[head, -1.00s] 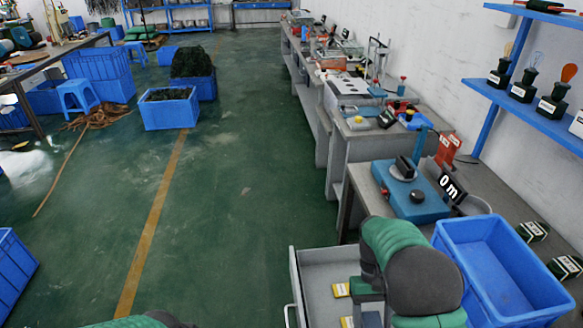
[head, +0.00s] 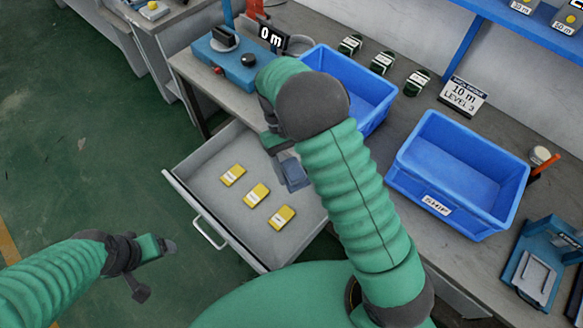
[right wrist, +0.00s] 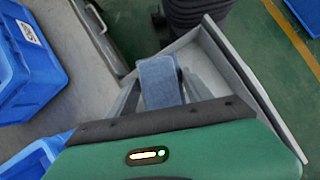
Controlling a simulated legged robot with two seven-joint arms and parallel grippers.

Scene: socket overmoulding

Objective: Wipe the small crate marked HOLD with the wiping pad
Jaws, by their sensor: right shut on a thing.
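My right gripper (right wrist: 158,92) is shut on the blue-grey wiping pad (right wrist: 160,80), which it holds over the open drawer. The pad also shows beside my right arm in the head view (head: 294,174). A blue crate (head: 345,75) stands on the bench behind my right arm; its front is partly hidden, and I see no label on it. I cannot read HOLD anywhere. My left gripper (head: 155,266) is over the floor at left, apart from everything; its jaw opening is unclear.
The grey drawer (head: 200,190) stands open with three yellow boxes (head: 256,195) in it. A teal device (head: 228,62) sits on the bench at the left. Small dark green blocks (head: 382,62) and a LEVEL 3 sign (head: 462,97) stand behind the crates. A blue-framed device (head: 540,265) is at the right.

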